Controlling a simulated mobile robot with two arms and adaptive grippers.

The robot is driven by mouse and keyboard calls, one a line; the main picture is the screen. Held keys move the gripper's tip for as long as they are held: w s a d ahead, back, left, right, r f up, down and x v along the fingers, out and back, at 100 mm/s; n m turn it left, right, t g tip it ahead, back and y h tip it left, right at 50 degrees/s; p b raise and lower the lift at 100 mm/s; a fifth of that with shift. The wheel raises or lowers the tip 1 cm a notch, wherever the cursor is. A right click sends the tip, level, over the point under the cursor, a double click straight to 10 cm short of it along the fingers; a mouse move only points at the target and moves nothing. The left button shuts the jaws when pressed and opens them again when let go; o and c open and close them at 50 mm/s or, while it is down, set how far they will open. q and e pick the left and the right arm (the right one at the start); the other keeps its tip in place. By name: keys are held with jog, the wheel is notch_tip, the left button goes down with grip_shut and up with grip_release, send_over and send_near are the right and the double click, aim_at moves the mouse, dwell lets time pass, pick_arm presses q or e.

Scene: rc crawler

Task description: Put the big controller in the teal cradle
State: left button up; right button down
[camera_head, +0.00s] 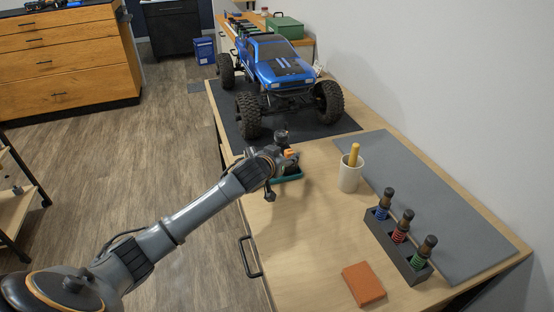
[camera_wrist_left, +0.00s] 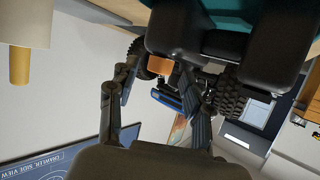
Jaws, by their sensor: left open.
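The teal cradle (camera_head: 291,178) sits on the workbench in front of the blue crawler, partly hidden by my left gripper (camera_head: 288,160). A dark controller with an orange part (camera_head: 291,153) is at the cradle; its dark body seems to be in or on it, but how well it is seated I cannot tell. In the left wrist view the black body (camera_wrist_left: 180,35) and teal cradle (camera_wrist_left: 222,14) fill the top. My left gripper's fingers (camera_wrist_left: 158,72) are apart, with the orange part seen between them. My right gripper is out of view.
The blue crawler (camera_head: 283,68) stands on a dark mat behind the cradle. To the right are a white cup (camera_head: 350,176) with a yellow handle, a grey mat (camera_head: 425,195) and a black rack (camera_head: 398,247) of shocks. An orange-brown block (camera_head: 363,284) lies near the front.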

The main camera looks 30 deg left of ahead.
pick_arm(q)
jog(key=v, duration=1.1)
jog(key=shift+s, duration=0.1)
